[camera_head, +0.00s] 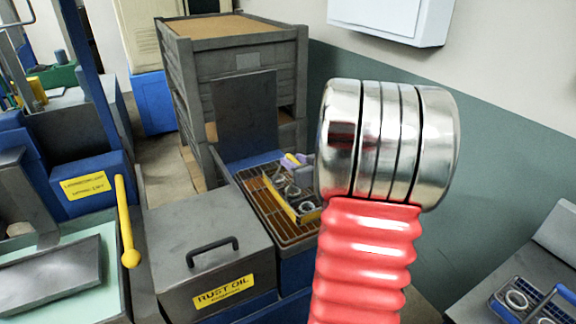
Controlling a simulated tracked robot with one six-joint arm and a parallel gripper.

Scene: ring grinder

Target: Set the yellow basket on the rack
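The yellow basket (308,216) holds several metal rings and appears at or just over the right part of the brown slatted rack (262,205). I cannot tell whether it rests on the slats or hangs slightly above them. Its yellow handle shows at the top, beside a pale purple piece that looks like the tip of my gripper (303,162). The rest of my gripper is hidden behind my red and metal arm, which also covers the basket's right side. The fingers' opening is not visible.
A grey rust oil box (208,245) with a black handle stands left of the rack. A grey panel (246,115) and stacked grey crates (235,65) rise behind. A blue basket (540,305) of rings sits lower right. A yellow-knobbed lever (127,225) stands left.

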